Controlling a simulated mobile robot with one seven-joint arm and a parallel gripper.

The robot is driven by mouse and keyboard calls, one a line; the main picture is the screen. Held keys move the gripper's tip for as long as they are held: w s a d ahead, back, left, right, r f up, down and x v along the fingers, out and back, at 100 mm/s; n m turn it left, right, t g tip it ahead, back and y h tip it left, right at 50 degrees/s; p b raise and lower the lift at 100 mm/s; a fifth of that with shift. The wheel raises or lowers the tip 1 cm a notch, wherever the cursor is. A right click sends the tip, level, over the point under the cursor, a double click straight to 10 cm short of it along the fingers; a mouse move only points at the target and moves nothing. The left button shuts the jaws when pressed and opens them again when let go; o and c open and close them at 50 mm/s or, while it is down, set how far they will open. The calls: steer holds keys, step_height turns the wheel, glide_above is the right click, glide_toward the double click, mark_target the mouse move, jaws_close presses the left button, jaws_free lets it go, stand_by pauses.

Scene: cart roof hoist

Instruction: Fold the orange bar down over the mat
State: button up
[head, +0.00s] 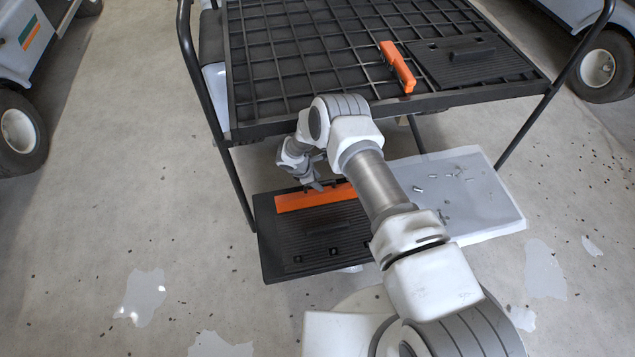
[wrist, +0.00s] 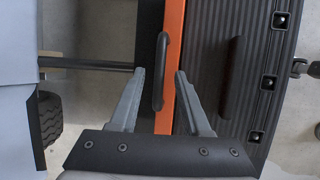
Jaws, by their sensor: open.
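A ribbed black mat (head: 330,245) lies low behind the cart. An orange bar (head: 315,198) runs along its far edge and appears raised; its exact tilt is unclear. The wrist view shows the bar as a narrow orange strip (wrist: 174,40) beside the mat (wrist: 205,50), with a black handle (wrist: 161,70) along its left side. My gripper (wrist: 160,73) is open, with one finger on each side of the handle and strip; contact cannot be told. In the head view my gripper (head: 316,186) is just above the bar, partly hidden by my arm.
The cart's black roof rack (head: 300,50) is above and beyond, carrying a second orange bar (head: 397,67) and a black mat (head: 465,62). A grey sheet (head: 490,205) with small metal parts lies right of my arm. The floor at left is mostly clear.

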steer(key=shift+d+f, duration=0.1)
steer(key=shift+f, duration=0.1)
jaws_close()
stand_by(1.4)
